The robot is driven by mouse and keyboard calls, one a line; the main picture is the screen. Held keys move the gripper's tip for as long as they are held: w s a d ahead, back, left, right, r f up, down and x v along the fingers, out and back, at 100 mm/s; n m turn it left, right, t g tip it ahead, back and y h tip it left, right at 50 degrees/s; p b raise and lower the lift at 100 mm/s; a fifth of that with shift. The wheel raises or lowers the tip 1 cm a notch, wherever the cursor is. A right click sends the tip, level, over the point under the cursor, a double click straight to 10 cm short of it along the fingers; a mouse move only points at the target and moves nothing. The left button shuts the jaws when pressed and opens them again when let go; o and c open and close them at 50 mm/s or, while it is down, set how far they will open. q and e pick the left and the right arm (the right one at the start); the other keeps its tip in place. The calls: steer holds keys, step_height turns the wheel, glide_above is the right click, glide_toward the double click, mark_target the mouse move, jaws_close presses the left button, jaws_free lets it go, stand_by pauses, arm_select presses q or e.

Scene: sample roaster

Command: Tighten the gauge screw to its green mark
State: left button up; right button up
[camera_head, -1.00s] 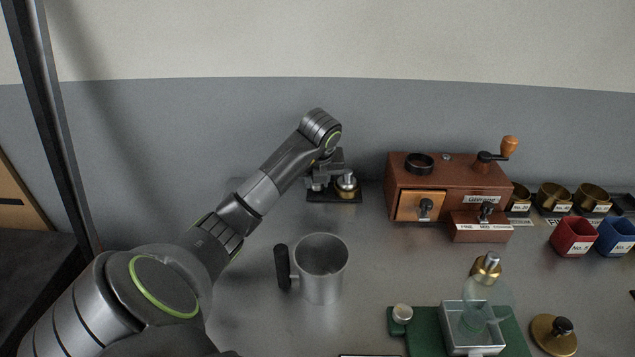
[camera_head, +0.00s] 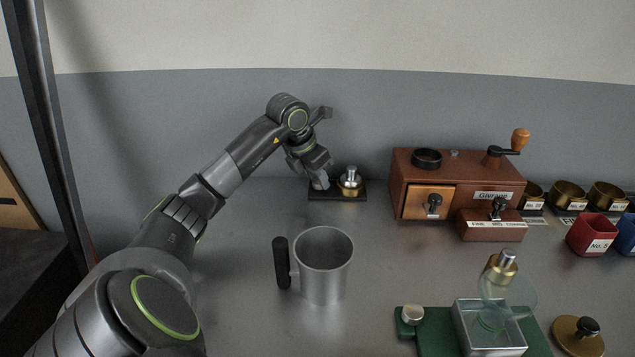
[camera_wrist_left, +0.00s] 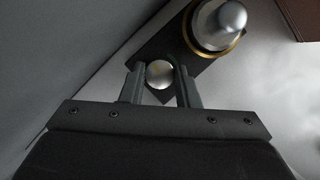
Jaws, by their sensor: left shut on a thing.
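My left gripper (camera_head: 320,183) reaches down to the left end of a small dark plate (camera_head: 328,196) by the back wall. In the left wrist view its two fingers (camera_wrist_left: 161,86) sit on either side of a round silver knob (camera_wrist_left: 160,74), shut on it. The knob looks like the screw, but I cannot be sure. Beside it on the plate stands a brass-ringed silver piece (camera_head: 350,181), apart from the fingers; it also shows in the left wrist view (camera_wrist_left: 221,22). I cannot make out a green mark. My right gripper is not in view.
A metal mug (camera_head: 324,267) with a black handle stands in front of the plate. A brown wooden grinder (camera_head: 460,172) stands to the right. A green base (camera_head: 435,338) holding a metal tray (camera_head: 492,338) is at the front right. Brass cups line the back right.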

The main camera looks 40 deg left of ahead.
arm_select(q)
steer(key=shift+m+h+b, duration=0.4)
steer(key=shift+m, duration=0.8)
steer(key=shift+a+m+g+h, duration=0.1)
steer(key=shift+m+g+h, duration=0.25)
steer(key=shift+m, duration=0.55)
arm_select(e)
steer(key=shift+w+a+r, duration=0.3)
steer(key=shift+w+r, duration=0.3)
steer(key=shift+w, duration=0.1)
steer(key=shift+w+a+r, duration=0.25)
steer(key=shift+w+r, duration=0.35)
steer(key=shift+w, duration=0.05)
arm_select(q)
steer(key=o, duration=1)
steer(key=shift+w, duration=0.1)
steer(key=shift+c, duration=0.2)
steer(key=v, duration=1.7)
steer(key=shift+r, duration=0.2)
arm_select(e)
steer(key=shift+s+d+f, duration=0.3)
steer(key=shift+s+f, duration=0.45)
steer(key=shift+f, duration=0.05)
